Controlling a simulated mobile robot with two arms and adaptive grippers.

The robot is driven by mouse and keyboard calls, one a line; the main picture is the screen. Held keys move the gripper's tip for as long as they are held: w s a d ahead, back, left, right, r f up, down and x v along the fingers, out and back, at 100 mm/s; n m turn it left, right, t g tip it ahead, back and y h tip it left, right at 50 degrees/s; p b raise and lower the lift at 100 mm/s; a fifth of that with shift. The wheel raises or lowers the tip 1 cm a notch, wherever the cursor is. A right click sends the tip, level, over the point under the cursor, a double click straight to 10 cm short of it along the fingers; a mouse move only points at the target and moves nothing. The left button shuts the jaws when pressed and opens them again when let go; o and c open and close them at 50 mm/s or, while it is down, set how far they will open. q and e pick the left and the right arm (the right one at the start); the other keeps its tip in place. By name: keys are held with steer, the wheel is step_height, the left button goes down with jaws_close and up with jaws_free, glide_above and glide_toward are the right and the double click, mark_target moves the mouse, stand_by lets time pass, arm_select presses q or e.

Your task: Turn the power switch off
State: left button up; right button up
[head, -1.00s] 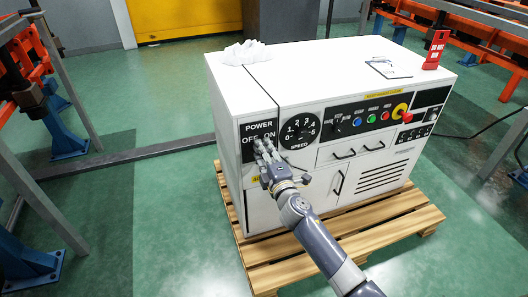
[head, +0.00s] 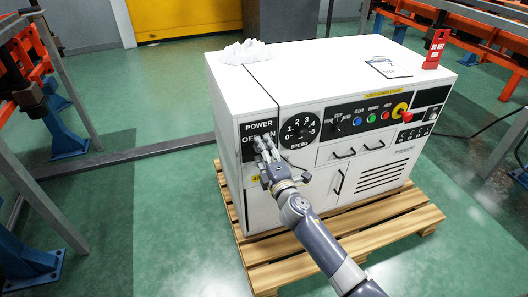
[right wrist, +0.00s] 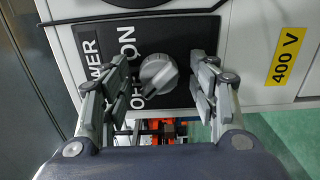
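The power switch is a grey round knob (right wrist: 158,74) on a black panel (right wrist: 100,48) marked POWER, OFF and ON, in the right wrist view. Its exact setting is hard to tell. In the head view the panel (head: 258,128) is on the white cabinet's front left, and my fingers hide the knob. My right gripper (head: 263,146) is at the lower part of this panel. In the right wrist view, this gripper (right wrist: 163,80) is open, with one finger on each side of the knob and gaps between. My left gripper is not in view.
The white cabinet (head: 330,70) stands on a wooden pallet (head: 385,230). A speed dial (head: 300,131) is just right of the power panel. Buttons and a red emergency stop knob (head: 406,116) are farther right. A yellow 400 V label (right wrist: 287,57) is beside the panel.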

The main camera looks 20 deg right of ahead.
steer(key=s, duration=1.2)
steer(key=shift+d, duration=0.25)
